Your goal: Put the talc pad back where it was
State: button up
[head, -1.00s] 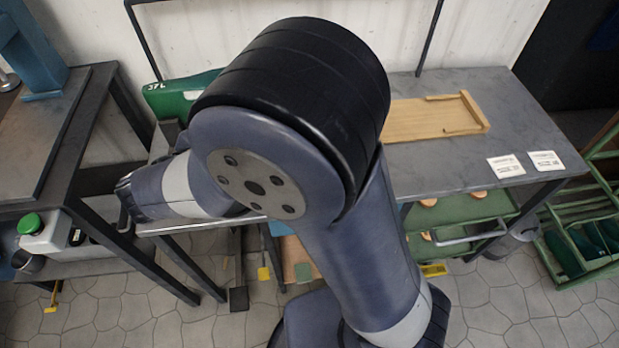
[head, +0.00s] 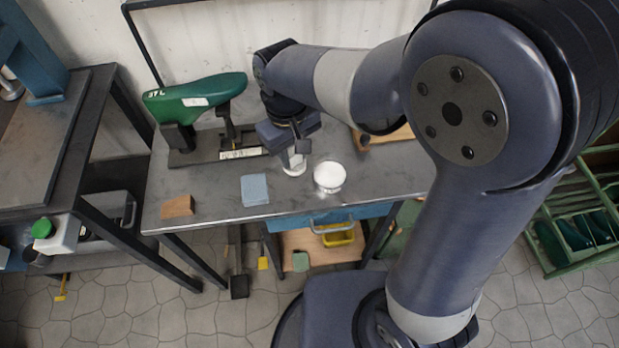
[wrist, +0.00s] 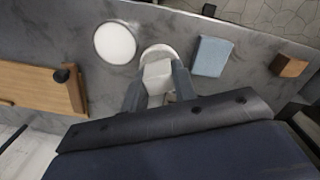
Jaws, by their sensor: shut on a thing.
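My gripper (head: 297,152) is over the middle of the grey bench (head: 222,205). In the wrist view its fingers (wrist: 158,90) are shut on a white block, which I take for the talc pad (wrist: 157,76). The pad is partly hidden by the fingers. A pale round dish (wrist: 158,50) shows just beyond the pad; it also shows under the gripper in the head view (head: 293,172). I cannot tell whether the pad touches it. A round dish of white powder (head: 329,177) stands just to its right, also in the wrist view (wrist: 115,43).
A blue cloth (head: 254,190) and a brown block (head: 178,206) lie left of the dishes. A green sandal last (head: 195,97) on a dark stand is behind left. A wooden tray (head: 395,134) is partly hidden behind my arm.

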jog(key=shift+w+r+m, duration=0.1)
jog(key=shift+r+m, duration=0.1)
jog(key=shift+m, duration=0.1)
jog(key=shift+f, duration=0.3)
notch_tip(320, 180, down, 9)
jog(key=shift+f+b, duration=0.15)
jog(key=shift+b, duration=0.35)
jog(key=shift+f, duration=0.1)
jog(key=o, duration=0.9)
notch_tip(320, 180, up, 12)
jog(key=shift+r+p, duration=0.15)
jog(key=shift+p, duration=0.55)
